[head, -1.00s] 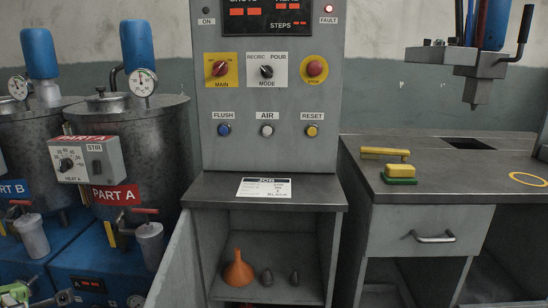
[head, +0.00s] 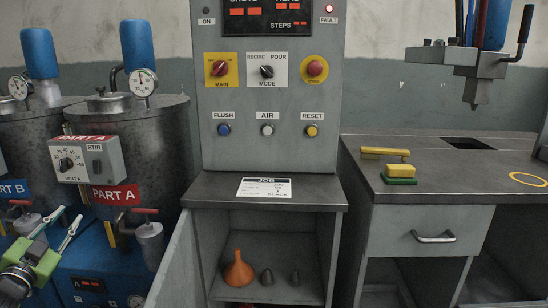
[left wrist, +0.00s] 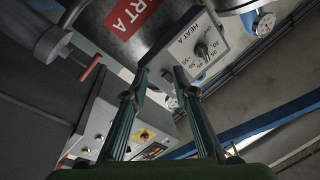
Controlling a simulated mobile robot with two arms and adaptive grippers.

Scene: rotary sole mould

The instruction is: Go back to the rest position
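My left gripper (head: 69,214) is at the lower left of the head view, in front of the blue base of the Part A tank (head: 150,115). Its green fingers point up and stand apart with nothing between them. The left wrist view shows the two open fingers (left wrist: 160,72) with the Heat A box (left wrist: 200,45) beyond them. I cannot tell its distance from the tank. My right gripper is in neither view.
A grey control cabinet (head: 208,150) stands in the middle, with an orange funnel (head: 239,270) on its lower shelf. An open door (head: 176,270) juts forward at its left.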

